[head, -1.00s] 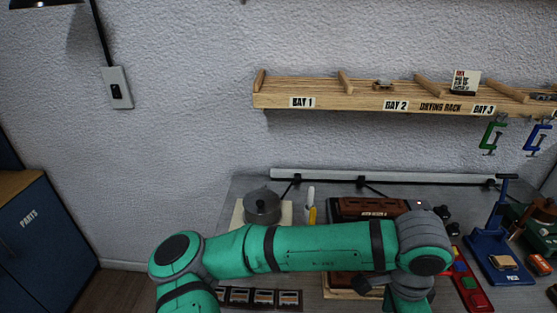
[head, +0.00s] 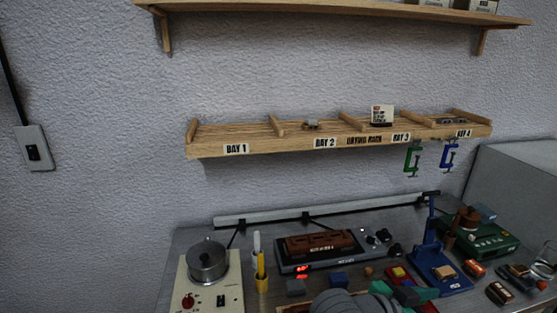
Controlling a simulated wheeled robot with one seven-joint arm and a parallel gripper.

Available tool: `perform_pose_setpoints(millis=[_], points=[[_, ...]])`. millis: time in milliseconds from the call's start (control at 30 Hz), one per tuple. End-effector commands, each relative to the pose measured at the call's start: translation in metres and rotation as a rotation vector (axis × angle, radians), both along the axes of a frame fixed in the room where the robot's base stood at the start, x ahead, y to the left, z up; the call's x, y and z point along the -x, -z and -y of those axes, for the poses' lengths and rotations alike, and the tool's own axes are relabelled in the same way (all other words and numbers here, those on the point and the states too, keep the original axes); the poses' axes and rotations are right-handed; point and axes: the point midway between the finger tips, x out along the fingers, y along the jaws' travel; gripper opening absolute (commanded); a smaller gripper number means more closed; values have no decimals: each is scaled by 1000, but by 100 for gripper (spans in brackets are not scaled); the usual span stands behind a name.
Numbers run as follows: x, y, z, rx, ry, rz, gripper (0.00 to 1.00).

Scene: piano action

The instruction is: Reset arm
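Part of my arm (head: 345,304), a rounded grey joint, shows at the bottom edge in the head view, low over the front of the workbench (head: 190,240). Green and dark parts show just to its right. I cannot make out my gripper or its fingers, so nothing shows whether it holds anything.
A hot plate with a metal pot (head: 207,262) stands at the left of the bench. A heating unit with a brown mould (head: 320,245) sits at the middle back, a blue press (head: 438,270) to its right. The drying rack (head: 340,140) hangs above.

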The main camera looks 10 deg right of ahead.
Motion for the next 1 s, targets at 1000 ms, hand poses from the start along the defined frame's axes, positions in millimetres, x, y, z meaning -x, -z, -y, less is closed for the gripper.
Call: perform_pose_setpoints(millis=[1000], points=[[-93,83,-145,647,-905,-241,54]])
